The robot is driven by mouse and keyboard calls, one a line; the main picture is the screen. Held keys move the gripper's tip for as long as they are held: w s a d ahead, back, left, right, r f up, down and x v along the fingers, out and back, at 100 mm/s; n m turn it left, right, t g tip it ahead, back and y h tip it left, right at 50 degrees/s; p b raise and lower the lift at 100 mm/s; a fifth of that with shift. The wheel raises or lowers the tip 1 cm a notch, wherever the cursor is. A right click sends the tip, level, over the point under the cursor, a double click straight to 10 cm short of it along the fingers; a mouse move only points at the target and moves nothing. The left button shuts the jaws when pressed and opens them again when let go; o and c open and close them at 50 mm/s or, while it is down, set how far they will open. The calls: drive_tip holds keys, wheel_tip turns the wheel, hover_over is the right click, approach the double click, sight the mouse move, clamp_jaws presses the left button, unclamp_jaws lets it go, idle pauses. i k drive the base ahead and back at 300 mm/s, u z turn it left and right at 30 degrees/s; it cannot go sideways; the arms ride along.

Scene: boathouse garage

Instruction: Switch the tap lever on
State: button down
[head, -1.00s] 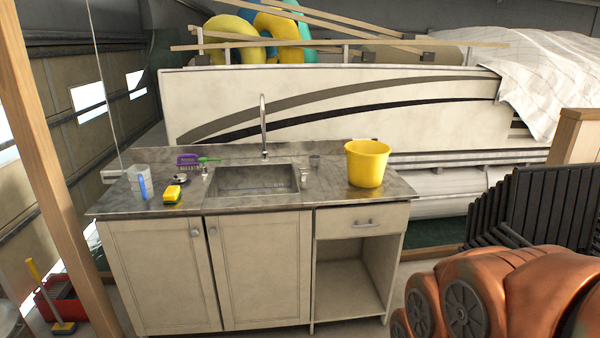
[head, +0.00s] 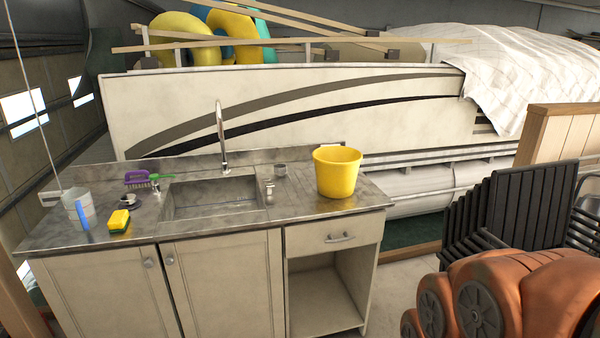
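The tap (head: 221,138) is a tall thin silver spout with a curved top, standing at the back of the sink (head: 212,196) in the grey worktop. A small silver fitting (head: 269,191) stands at the sink's right edge, and another (head: 156,185) stands at its left edge. Which one is the tap lever, and how it is set, is too small to tell. No running water is visible. My gripper is not in view.
A yellow bucket (head: 337,173) and small grey cup (head: 281,169) stand right of the sink. A jug (head: 78,203), sponge (head: 119,221), purple basket (head: 138,178) and green brush (head: 160,177) are left. Folded black chairs (head: 520,205) stand right. The boat (head: 300,105) is behind.

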sight(268, 182)
drive_tip(key=i, duration=0.75)
drive_tip(key=u, duration=0.85)
drive_tip(key=i, duration=0.65)
drive_tip(key=u, duration=0.7)
